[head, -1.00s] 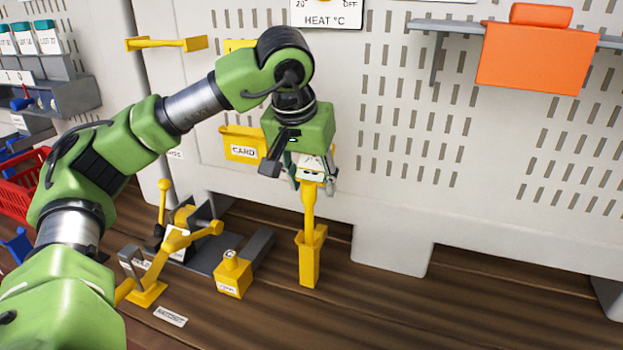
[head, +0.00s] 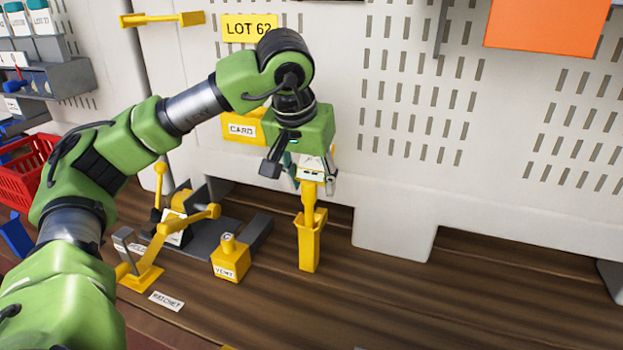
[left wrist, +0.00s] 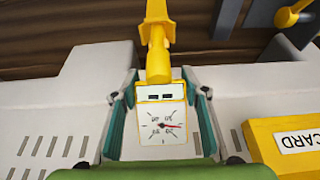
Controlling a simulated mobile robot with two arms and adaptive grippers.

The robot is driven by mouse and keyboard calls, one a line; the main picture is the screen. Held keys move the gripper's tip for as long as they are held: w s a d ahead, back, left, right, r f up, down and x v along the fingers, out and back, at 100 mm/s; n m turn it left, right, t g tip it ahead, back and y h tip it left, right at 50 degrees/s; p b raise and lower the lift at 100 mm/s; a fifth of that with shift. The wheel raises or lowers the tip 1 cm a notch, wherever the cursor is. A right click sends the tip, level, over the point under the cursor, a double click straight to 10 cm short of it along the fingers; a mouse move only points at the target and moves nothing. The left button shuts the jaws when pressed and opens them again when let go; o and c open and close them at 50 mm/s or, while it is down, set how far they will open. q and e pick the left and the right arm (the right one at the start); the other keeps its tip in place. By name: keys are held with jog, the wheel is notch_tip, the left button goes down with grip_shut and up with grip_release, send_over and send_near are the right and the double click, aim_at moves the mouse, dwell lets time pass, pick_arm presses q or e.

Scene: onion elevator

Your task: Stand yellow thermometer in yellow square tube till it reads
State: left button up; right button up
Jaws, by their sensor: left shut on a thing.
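The yellow thermometer (head: 310,190) is upright, with a white square head and a yellow stem. My left gripper (head: 312,176) is shut on its head from above. In the left wrist view the thermometer (left wrist: 162,120) shows a round dial between the two fingers, its red needle pointing right; the small figures are unclear. The yellow square tube (head: 309,245) stands on the wooden floor directly below. The stem's lower end is inside the tube's flared mouth, so its tip is hidden. My right gripper is not in view.
A yellow VENT block (head: 231,260) and a yellow lever device (head: 145,272) stand left of the tube. A yellow CARD holder (head: 243,130) is on the panel behind. A red basket (head: 35,170) is far left. Floor to the right is clear.

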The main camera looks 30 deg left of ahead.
pick_arm(q)
jog(key=o, duration=1.6)
jog(key=shift+c, duration=0.2)
jog(key=v, duration=1.2)
jog(key=shift+s, duration=0.1)
